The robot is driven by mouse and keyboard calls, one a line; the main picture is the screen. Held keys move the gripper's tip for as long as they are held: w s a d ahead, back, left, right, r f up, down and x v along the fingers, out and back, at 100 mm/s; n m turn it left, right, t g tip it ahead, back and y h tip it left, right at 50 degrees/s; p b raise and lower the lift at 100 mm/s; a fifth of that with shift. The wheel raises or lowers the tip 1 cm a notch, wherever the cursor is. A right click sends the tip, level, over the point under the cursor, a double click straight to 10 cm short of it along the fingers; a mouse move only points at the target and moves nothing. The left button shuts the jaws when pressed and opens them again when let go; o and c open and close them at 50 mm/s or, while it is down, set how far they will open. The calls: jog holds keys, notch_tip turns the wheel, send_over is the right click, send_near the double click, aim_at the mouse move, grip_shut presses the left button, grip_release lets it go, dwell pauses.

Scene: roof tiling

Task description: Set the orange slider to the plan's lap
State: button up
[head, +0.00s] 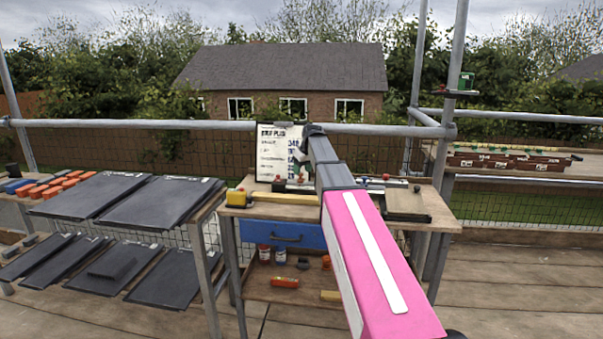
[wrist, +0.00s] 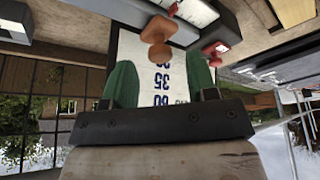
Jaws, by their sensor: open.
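The plan board (head: 279,165), a white sheet with printed lines and large dark numbers, stands at the back of the workbench. It also shows behind the fingers in the wrist view (wrist: 164,90), where 35 and 60 can be read in part, upside down. My gripper (wrist: 161,66) is open, with its two green fingers apart. An orange-brown knob (wrist: 157,31), which looks like the orange slider's, shows between and beyond the fingertips. I cannot tell whether they touch it. In the head view my arm covers part of the bench, and the slider cannot be made out.
Dark roof tiles (head: 160,203) lie on a rack at left. A scaffold rail (head: 150,124) runs behind. Planked floor at right is clear.

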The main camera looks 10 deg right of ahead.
aim_at(311, 183)
jog(key=shift+x, duration=0.85)
grip_shut()
jog(key=shift+s+d, duration=0.2)
jog(key=shift+d, duration=0.45)
jog(key=shift+s+d, duration=0.25)
jog(key=shift+d, duration=0.35)
jog(key=shift+s+d, duration=0.2)
jog(key=shift+d, duration=0.45)
grip_release()
